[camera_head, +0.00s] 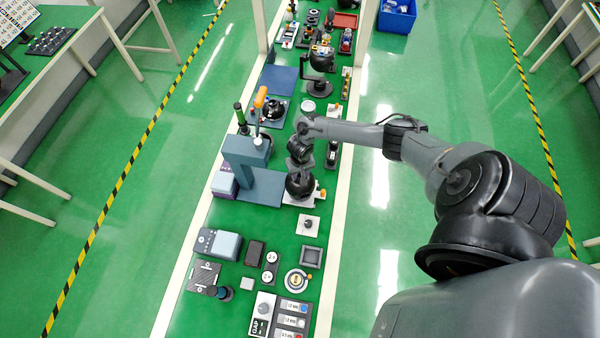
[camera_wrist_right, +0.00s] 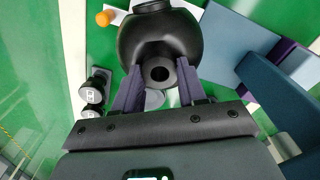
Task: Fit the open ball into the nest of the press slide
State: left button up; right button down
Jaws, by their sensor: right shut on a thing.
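A black ball (camera_head: 300,184) is at the front right of the blue-grey press (camera_head: 247,160), over a pale plate with an orange knob (camera_head: 322,194). In the right wrist view the ball (camera_wrist_right: 158,38) fills the upper middle, with a round dark hole in a short collar facing the camera. My right gripper (camera_head: 301,167) is above the ball. Its two purple fingers (camera_wrist_right: 158,88) are shut on the collar, one on each side. The knob also shows in the wrist view (camera_wrist_right: 104,18). Whether the ball touches the plate, and any nest under it, is hidden. My left gripper is in neither view.
The press has an orange-topped lever (camera_head: 260,98) behind it. A dark ball fixture (camera_head: 273,109) stands farther back. A small pale plate with a peg (camera_head: 308,226) and a dark square tray (camera_head: 311,256) lie in front. Green bench shows between them.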

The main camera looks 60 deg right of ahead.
jog(key=shift+f, duration=0.4)
jog(key=shift+f+b, duration=0.75)
jog(key=shift+f, duration=0.05)
jog(key=c, duration=0.5)
grip_release()
jog(key=shift+c, duration=0.2)
jog(key=shift+r, duration=0.1)
notch_tip(320, 180, up, 11)
jog(key=p, duration=0.1)
jog(key=shift+f+p, duration=0.2)
jog(key=shift+p, duration=0.15)
jog(key=shift+s, duration=0.1)
